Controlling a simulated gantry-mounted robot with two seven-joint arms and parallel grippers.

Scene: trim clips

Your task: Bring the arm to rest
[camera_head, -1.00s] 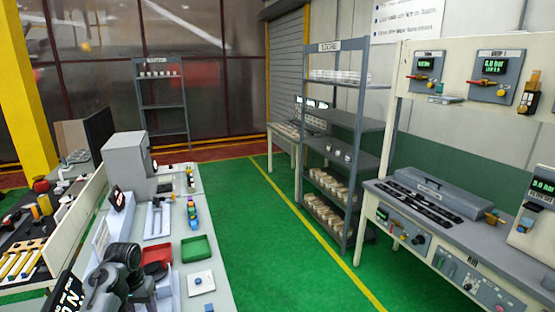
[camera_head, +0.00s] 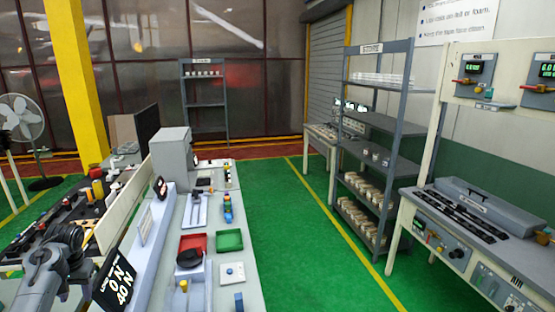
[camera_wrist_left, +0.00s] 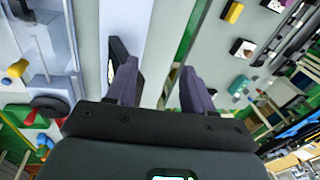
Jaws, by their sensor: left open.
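My left gripper (camera_head: 78,238) is at the lower left of the head view, at the end of my grey arm. It is over the divider side of the bench, left of the tilted black display reading "0 N 40 N" (camera_head: 118,284). In the left wrist view its two dark purple fingers (camera_wrist_left: 160,88) are spread apart with nothing between them. A pale panel lies beyond the fingers there. My right gripper does not show in either view.
The grey bench (camera_head: 255,292) holds a red tray (camera_head: 193,243), a green tray (camera_head: 229,240) and a grey box machine (camera_head: 172,158). A cream divider (camera_head: 125,205) separates it from a cluttered dark bench. A green floor aisle (camera_head: 290,235) is clear on the right.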

